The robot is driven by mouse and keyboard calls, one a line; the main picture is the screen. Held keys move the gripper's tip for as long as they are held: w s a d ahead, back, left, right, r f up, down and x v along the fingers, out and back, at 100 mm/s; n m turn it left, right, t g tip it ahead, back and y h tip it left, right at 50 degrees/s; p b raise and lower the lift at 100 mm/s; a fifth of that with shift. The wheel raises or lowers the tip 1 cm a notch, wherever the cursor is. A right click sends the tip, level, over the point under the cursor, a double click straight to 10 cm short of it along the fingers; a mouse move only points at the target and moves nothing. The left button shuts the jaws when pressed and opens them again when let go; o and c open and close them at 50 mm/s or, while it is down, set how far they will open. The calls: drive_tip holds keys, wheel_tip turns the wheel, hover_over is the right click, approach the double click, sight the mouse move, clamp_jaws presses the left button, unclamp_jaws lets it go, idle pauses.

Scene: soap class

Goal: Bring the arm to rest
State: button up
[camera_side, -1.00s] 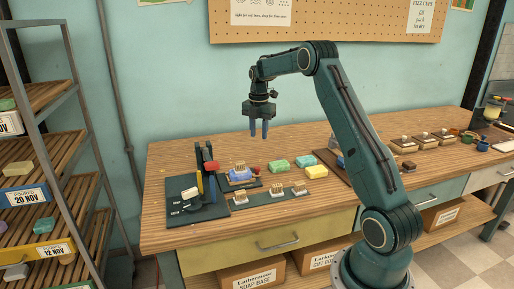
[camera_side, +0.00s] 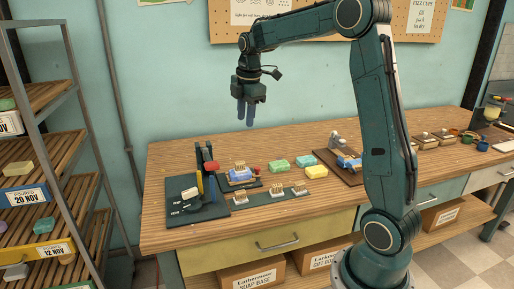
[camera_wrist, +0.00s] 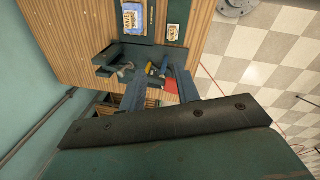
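My gripper (camera_side: 245,120) hangs in the air above the back of the wooden bench (camera_side: 300,220), fingers pointing down, clear of everything on it. In the wrist view its two dark fingers (camera_wrist: 160,90) stand apart. No held object shows between them; bench items appear beyond. In the side view, my arm is raised, with its upper links reaching the top edge of the picture.
A dark stand (camera_side: 205,180) with a red top sits on the bench's left. A board (camera_side: 340,168) with a blue item is beside my arm. A shelf rack (camera_side: 88,150) stands left.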

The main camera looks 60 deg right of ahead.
drive_tip(key=s+a+r+m+t, duration=0.1)
drive_tip(key=s+a+r+m, duration=0.3)
drive_tip(key=a, duration=0.4)
drive_tip(key=s+a+f+m+t, duration=0.1)
drive_tip(key=s+a+m, duration=0.3)
drive_tip(key=s, duration=0.6)
drive_tip(key=s+a+f+m+t, duration=0.2)
drive_tip(key=s+a+m, duration=0.2)
drive_tip(key=s+a, duration=0.4)
drive_tip(key=shift+s+a+y, duration=0.4)
drive_tip(key=shift+s, duration=0.45)
